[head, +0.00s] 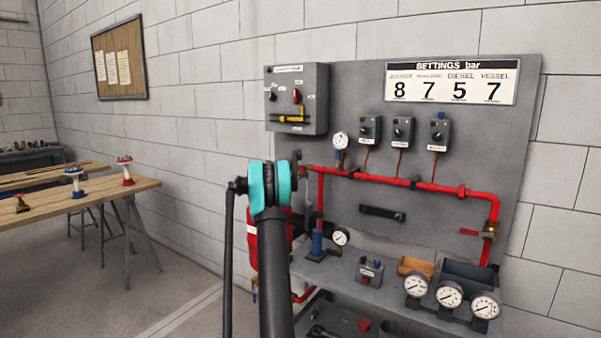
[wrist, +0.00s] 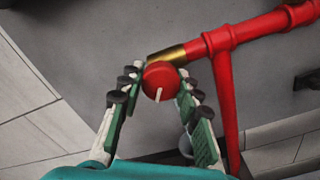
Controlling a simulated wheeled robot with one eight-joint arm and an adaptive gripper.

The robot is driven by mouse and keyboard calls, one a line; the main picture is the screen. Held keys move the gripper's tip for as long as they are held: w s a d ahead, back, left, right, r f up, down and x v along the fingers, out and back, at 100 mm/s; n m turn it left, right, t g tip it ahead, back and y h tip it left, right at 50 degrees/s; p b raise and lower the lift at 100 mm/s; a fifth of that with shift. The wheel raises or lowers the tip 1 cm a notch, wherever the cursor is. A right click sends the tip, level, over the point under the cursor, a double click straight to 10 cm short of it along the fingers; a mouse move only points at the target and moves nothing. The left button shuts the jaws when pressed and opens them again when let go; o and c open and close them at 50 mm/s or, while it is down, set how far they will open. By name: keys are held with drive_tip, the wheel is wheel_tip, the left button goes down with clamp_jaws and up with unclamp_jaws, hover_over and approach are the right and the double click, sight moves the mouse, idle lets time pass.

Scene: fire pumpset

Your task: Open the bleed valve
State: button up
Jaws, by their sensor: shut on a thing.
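The bleed valve's round red knob (wrist: 160,80) has a white pointer line and sits in the middle of the wrist view. The line points down and slightly left in the picture. A brass fitting (wrist: 167,55) behind it joins the end of a red pipe (wrist: 255,33). My gripper (wrist: 160,84) has its two padded fingers on the left and right of the knob, shut on it. In the head view my arm covers the gripper and the knob, near the left end of the red pipe (head: 400,181).
The grey panel carries a switch box (head: 297,99), several controls and a gauge (head: 340,140). Below, a shelf holds several gauges (head: 449,294) and a small box (head: 369,271). A red tank (head: 252,240) is beside my arm. A wooden table (head: 60,203) stands left; floor between is clear.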

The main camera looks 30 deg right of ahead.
drive_tip(key=shift+a+f, duration=0.1)
drive_tip(key=o, duration=1.2)
drive_tip(key=shift+c, duration=0.2)
drive_tip(key=v, duration=1.2)
drive_tip(key=shift+w, duration=0.1)
